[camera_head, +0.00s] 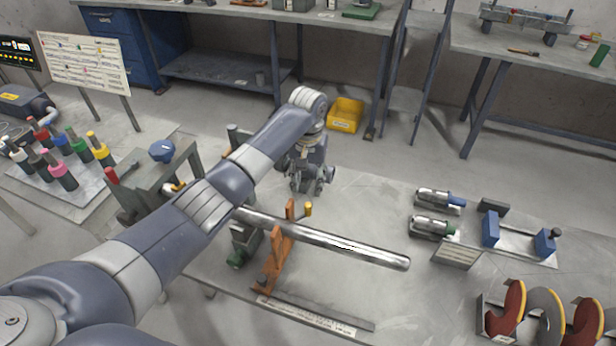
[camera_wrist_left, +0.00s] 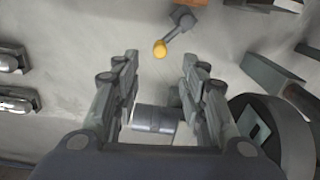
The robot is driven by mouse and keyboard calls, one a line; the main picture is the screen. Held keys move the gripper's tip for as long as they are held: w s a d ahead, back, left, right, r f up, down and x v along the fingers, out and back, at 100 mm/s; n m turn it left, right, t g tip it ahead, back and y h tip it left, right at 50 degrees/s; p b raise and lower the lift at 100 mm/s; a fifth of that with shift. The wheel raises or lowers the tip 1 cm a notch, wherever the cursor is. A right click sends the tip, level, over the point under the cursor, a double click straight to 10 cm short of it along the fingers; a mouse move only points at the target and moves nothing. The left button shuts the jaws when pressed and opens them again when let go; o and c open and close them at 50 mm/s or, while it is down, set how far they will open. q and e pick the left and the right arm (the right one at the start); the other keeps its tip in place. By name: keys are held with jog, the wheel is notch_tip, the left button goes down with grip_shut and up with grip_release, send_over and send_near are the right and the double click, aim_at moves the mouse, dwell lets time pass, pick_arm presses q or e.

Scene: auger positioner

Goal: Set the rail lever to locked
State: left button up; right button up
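A lever with a yellow knob (camera_head: 308,209), which I take to be the rail lever, stands beside the orange bracket (camera_head: 278,250) on the bench. In the left wrist view the lever's grey arm (camera_wrist_left: 182,20) slants down-left to its yellow knob (camera_wrist_left: 160,48). My left gripper (camera_head: 308,190) points down just behind the knob. In the wrist view its two fingers (camera_wrist_left: 158,75) are apart, with the knob beyond their tips and not between them. A grey cylinder (camera_wrist_left: 155,118) shows lower between the fingers; I cannot tell its distance. The lever's markings are unreadable. My right gripper is out of view.
A long steel tube (camera_head: 340,247) passes in front of the lever through the orange bracket. A dark round part (camera_wrist_left: 275,135) and a grey block (camera_wrist_left: 270,75) lie close right of the fingers in the wrist view. Bare bench (camera_head: 370,205) lies right of the gripper.

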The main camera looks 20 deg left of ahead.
pick_arm(q)
jog(key=shift+r, duration=0.8)
